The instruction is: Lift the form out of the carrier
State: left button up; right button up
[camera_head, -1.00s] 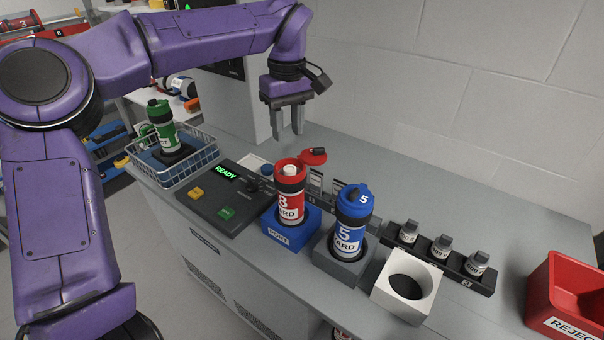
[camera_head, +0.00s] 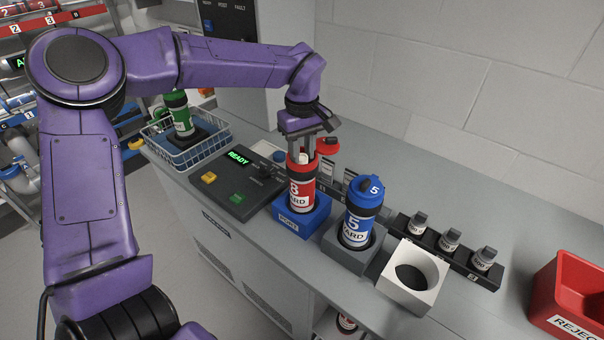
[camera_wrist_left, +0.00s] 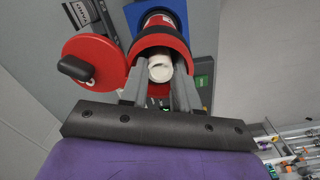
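The red carrier (camera_head: 302,184) stands upright in the blue port block (camera_head: 301,218). Its red lid (camera_head: 328,146) is swung open to the side; the lid also shows in the left wrist view (camera_wrist_left: 91,58). The white form (camera_wrist_left: 160,67) shows in the carrier's mouth in the left wrist view; its lower part is hidden inside. My left gripper (camera_head: 301,157) points down at the mouth, one finger on each side of the form. Whether the fingers touch it or stand slightly apart is not clear. My right gripper is not in view.
A blue carrier (camera_head: 361,214) stands in a grey block close to the right. Beyond it are an empty white holder (camera_head: 413,275), a black rack of small bottles (camera_head: 447,252) and a red reject bin (camera_head: 570,290). A control panel reading READY (camera_head: 238,187) and a wire basket (camera_head: 187,151) lie left.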

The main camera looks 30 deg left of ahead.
pick_arm(q)
grip_shut()
jog(key=shift+r, duration=0.1)
notch_tip(320, 180, up, 18)
jog(key=shift+p, duration=0.3)
notch_tip(320, 180, up, 13)
jog(key=p, duration=0.8)
jog(key=shift+r, duration=0.2)
dwell(0.4)
